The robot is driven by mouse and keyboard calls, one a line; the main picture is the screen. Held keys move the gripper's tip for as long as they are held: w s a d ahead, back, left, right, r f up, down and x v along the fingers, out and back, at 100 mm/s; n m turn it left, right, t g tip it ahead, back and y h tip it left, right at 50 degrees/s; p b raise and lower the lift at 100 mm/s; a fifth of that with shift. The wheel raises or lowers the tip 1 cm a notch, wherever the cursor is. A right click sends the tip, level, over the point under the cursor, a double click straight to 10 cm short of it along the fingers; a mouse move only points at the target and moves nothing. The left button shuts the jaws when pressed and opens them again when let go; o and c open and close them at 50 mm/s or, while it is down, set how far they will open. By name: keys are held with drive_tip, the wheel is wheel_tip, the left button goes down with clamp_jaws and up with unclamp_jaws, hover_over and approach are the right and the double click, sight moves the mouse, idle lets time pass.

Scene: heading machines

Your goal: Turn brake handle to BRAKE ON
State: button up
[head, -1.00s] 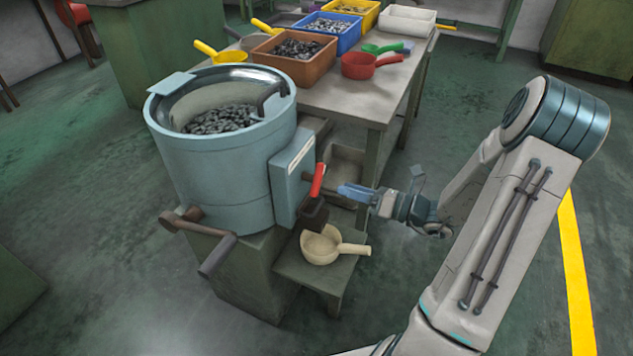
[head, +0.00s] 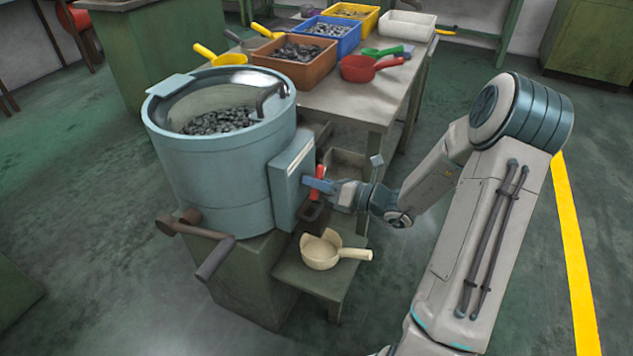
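The brake handle (head: 320,170) has a red grip and stands nearly upright, leaning slightly, beside the box on the right side of the blue-grey drum machine (head: 215,165). My gripper (head: 316,185) has its blue fingers at the handle, crossing the middle of the red grip. Red shows above and below the fingers. Whether the fingers are closed on the grip or only around or in front of it cannot be told. A pale label (head: 294,165) on the box is too small to read.
A dark open chute (head: 312,216) sits just below the handle, with a cream scoop (head: 321,251) on the low stand under it. A crank (head: 205,245) juts from the drum's front. The table (head: 345,105) with bins stands behind. Floor on the right is free.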

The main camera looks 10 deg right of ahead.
clamp_jaws()
drive_tip(key=n, duration=0.3)
drive_tip(key=shift+f, duration=0.1)
drive_tip(key=n+b, duration=0.1)
drive_tip(key=n, duration=0.2)
drive_tip(key=shift+n, duration=0.3)
drive_tip(key=n+b, duration=0.2)
drive_tip(key=n, duration=0.2)
drive_tip(key=shift+f+b, duration=0.1)
drive_tip(key=shift+b, duration=0.25)
drive_tip(key=shift+n+b, duration=0.65)
drive_tip(key=shift+n, duration=0.45)
